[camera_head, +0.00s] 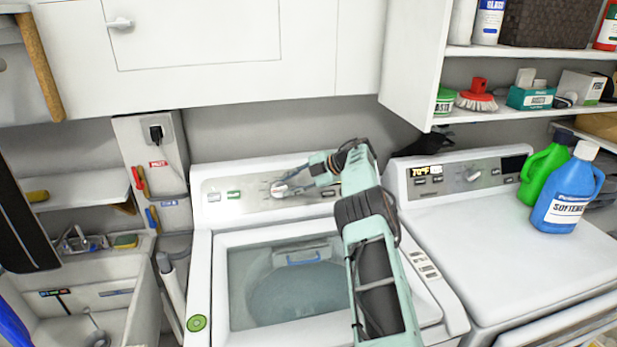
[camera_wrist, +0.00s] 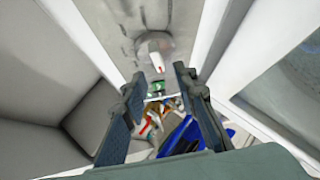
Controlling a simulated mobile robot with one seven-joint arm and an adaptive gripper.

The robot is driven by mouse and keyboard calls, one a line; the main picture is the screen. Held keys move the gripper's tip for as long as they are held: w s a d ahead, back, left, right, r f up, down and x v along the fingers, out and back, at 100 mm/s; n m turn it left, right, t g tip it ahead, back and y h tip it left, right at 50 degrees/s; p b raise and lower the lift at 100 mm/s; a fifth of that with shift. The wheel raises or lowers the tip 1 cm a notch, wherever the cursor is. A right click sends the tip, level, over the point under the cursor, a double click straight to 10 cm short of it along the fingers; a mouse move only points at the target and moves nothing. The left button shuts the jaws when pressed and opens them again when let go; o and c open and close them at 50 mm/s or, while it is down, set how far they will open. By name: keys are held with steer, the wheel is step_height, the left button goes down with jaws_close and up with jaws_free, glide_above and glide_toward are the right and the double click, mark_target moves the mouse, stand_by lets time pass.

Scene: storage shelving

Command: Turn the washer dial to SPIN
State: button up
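The washer (camera_head: 212,250) is the white top-loader with the glass lid. Its dial (camera_head: 279,188) is a round knob on the grey control panel (camera_head: 240,196), with small markings around it that are too small to read. In the wrist view the dial (camera_wrist: 154,50) has a white grip with a red mark, just beyond the fingertips and roughly between them. My gripper (camera_head: 303,178) is at the panel, just right of the dial. In the wrist view my gripper (camera_wrist: 156,80) has its fingers apart with nothing held. Contact with the dial cannot be told.
A second machine (camera_head: 490,240) stands to the right, with a blue softener bottle (camera_head: 568,195) and a green bottle (camera_head: 540,172) on it. A wall cabinet (camera_head: 210,50) hangs above the washer. A sink (camera_head: 110,300) is at left. The washer lid is shut.

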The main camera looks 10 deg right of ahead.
mark_target(279, 188)
steer(key=v, duration=0.8)
steer(key=shift+d, duration=0.15)
steer(key=shift+o, duration=0.3)
steer(key=shift+s, duration=0.15)
steer(key=shift+o, duration=1.2)
steer(key=o, duration=0.6)
steer(key=a+b, duration=0.1)
steer(key=w+a+m+t+b, duration=0.1)
steer(key=a+b, duration=0.1)
steer(key=w+a+t+y+b, duration=0.1)
steer(key=a+b, duration=0.1)
steer(key=shift+r+m, duration=0.15)
steer(key=shift+m, duration=0.25)
steer(key=a+m+t+b, duration=0.6)
steer(key=m+t+b, duration=0.15)
steer(key=b, duration=0.35)
steer(key=s+d+f+m+t+h+b, duration=0.25)
steer(key=s+f+m+h+b, duration=0.35)
steer(key=f+m+h+b, duration=0.45)
steer(key=w, duration=0.3)
steer(key=w+r+y+p, duration=0.1)
steer(key=w, duration=0.2)
steer(key=w+r+m+y+p, duration=0.1)
steer(key=w, duration=0.2)
steer(key=shift+w+a+r+y, duration=0.1)
steer(key=shift+w+r+y, duration=0.15)
steer(key=shift+w, duration=0.15)
